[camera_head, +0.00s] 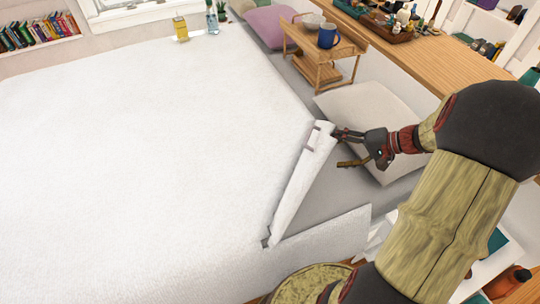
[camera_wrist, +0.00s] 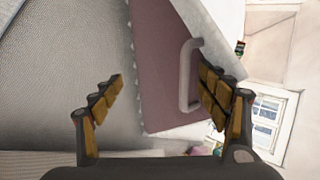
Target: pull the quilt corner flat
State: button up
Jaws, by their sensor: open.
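The white quilt (camera_head: 150,130) covers most of the bed in the head view. Its near right corner is turned back in a narrow folded flap (camera_head: 301,180), baring a grey triangle of bed. A small loop-shaped tab (camera_head: 314,133) shows at the flap's upper end. My gripper (camera_head: 340,148) is open beside that end. In the wrist view, a mauve panel (camera_wrist: 158,65) bears a pale loop handle (camera_wrist: 186,78). The handle lies between my fingers, close to the right finger; I cannot tell whether they touch. My gripper (camera_wrist: 160,84) holds nothing.
A pale pillow (camera_head: 372,115) lies just behind my gripper. A small wooden stand (camera_head: 318,75) with a blue mug (camera_head: 328,36) stands farther back. A long wooden counter (camera_head: 440,55) with several items runs along the right. A bottle (camera_head: 212,18) and a yellow container (camera_head: 180,29) stand at the far edge.

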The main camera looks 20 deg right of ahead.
jog(key=p+v, duration=0.4)
jog(key=v, duration=0.5)
dwell(1.3)
